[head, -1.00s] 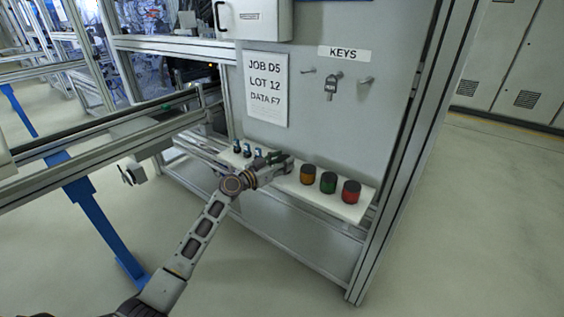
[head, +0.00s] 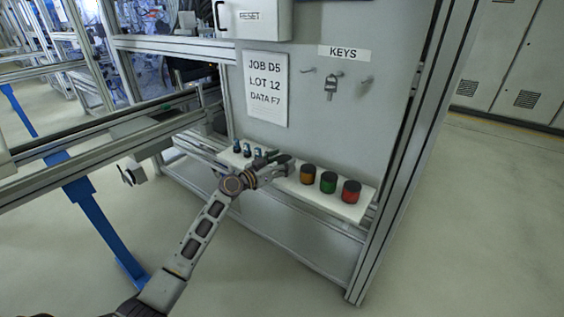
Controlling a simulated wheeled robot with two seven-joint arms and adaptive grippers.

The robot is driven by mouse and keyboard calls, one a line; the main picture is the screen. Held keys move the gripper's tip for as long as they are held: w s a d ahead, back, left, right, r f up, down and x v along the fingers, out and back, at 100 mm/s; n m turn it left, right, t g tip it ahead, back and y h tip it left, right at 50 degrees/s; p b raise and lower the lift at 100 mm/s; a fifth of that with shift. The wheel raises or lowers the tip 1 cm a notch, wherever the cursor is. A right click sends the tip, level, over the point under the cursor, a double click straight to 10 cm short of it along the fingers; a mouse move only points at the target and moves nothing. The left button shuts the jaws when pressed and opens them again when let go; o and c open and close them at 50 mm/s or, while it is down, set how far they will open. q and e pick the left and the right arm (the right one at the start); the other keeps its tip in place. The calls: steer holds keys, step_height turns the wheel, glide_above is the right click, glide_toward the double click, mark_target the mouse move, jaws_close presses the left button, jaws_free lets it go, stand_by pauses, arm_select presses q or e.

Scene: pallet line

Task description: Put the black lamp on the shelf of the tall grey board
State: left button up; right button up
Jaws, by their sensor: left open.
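The tall grey board (head: 310,110) stands in the middle with a white shelf (head: 345,205) along its lower part. On the shelf stand an orange lamp (head: 307,175), a green lamp (head: 328,183) and a red lamp (head: 351,192), each with a dark top, upright in a row. My left gripper (head: 289,164) is open over the shelf, just left of the orange lamp. I cannot make out a separate black lamp; dark shapes at the gripper blend with its fingers. My right gripper is out of view.
Several small dark-and-blue items (head: 247,150) stand on the shelf's left end, close to my left gripper. A key (head: 331,87) hangs above on a peg, below a KEYS label (head: 344,53). A paper sheet (head: 266,90) is on the board. An aluminium post (head: 407,170) borders the right side.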

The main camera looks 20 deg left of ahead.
mark_target(279, 162)
arm_select(q)
steer(key=shift+r, duration=0.1)
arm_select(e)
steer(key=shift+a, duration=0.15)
arm_select(q)
steer(key=shift+a, duration=0.1)
steer(key=shift+s+a, duration=0.2)
steer(key=shift+s, duration=0.15)
steer(key=shift+s+a, duration=0.15)
steer(key=shift+s, duration=0.2)
steer(key=v, duration=0.3)
steer(key=shift+s+a, duration=0.1)
steer(key=shift+v, duration=0.75)
steer(key=shift+b+v, duration=0.55)
steer(key=shift+v, duration=2.2)
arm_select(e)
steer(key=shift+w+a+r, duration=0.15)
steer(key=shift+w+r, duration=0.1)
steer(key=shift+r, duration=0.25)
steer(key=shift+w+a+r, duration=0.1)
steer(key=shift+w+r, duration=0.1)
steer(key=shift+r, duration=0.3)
